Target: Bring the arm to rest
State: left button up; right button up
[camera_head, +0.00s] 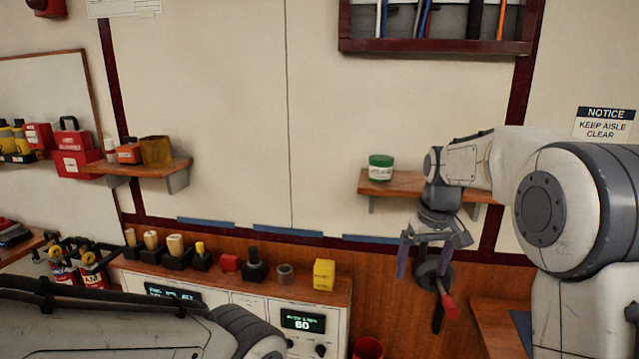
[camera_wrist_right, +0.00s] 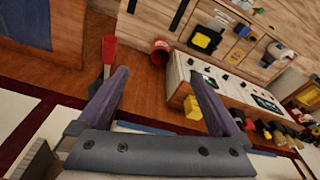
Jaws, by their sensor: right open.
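My right arm reaches in from the right in the head view. Its gripper (camera_head: 421,272) points down in front of the wood panel, below the small right shelf. In the right wrist view the gripper's (camera_wrist_right: 158,76) two fingers stand wide apart with nothing between them. A red-handled lever (camera_head: 449,307) with a dark round part shows beside one finger; it also shows in the right wrist view (camera_wrist_right: 108,50), just outside the left finger. I cannot tell whether they touch. A link of my left arm crosses the lower left of the head view; its gripper is not visible.
The right shelf (camera_head: 398,186) holds a green-lidded jar (camera_head: 380,168) close to my right wrist. A counter (camera_head: 335,291) carries several small parts and a yellow block (camera_head: 324,274). A red bin (camera_head: 367,348) stands below. A dark red rack (camera_head: 430,46) hangs above.

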notch_tip(320, 180, down, 9)
jog(key=s+b, duration=0.1)
jog(key=b, duration=0.2)
jog(key=shift+a+b, duration=0.25)
jog(key=shift+b, duration=0.05)
jog(key=shift+s+a, duration=0.1)
